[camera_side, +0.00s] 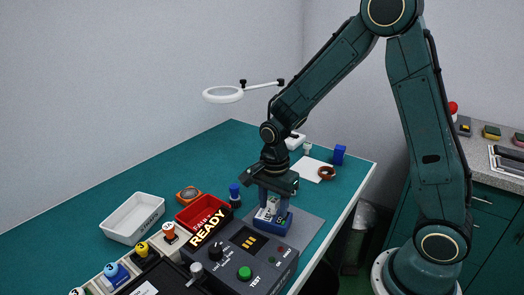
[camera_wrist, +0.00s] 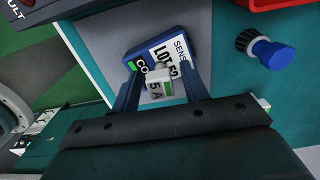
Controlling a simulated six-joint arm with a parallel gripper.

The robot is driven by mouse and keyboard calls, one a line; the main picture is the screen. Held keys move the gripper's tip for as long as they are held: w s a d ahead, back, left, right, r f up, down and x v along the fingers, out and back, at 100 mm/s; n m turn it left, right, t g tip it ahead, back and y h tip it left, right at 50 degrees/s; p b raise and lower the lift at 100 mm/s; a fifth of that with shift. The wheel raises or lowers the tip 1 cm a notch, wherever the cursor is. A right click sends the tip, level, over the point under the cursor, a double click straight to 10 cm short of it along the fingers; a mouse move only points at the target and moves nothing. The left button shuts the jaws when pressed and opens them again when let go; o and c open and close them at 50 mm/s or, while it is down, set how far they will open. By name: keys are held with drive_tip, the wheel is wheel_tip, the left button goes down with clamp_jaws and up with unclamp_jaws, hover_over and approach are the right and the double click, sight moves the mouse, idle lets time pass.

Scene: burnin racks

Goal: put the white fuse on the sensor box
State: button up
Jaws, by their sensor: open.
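The white fuse (camera_wrist: 160,88), marked 5A, sits between my two fingers and overlaps the box in the wrist view. I cannot tell whether it touches the box top. My gripper (camera_side: 272,203) points down right over the box. Its fingers (camera_wrist: 160,76) are open, one on each side of the fuse.
A red bin (camera_side: 182,219), a white tray (camera_side: 113,232) and a blue-capped knob (camera_side: 234,191) are behind. A tape ring (camera_side: 326,172) and blue block (camera_side: 339,153) lie farther back.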

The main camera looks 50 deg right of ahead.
sight(273, 199)
wheel_tip(273, 199, up, 12)
idle(0.6)
idle(0.5)
drive_tip(key=s+r+n+t, duration=0.2)
drive_tip(key=s+r+n, duration=0.2)
drive_tip(key=s+n, duration=0.4)
drive_tip(key=s+a+r+n+t, duration=0.1)
drive_tip(key=s+r+n+t, duration=0.2)
drive_tip(key=s+n, duration=0.6)
drive_tip(key=shift+s+r+n+t, duration=0.25)
drive_tip(key=shift+r+n+t, duration=0.05)
drive_tip(key=shift+r+n, duration=0.25)
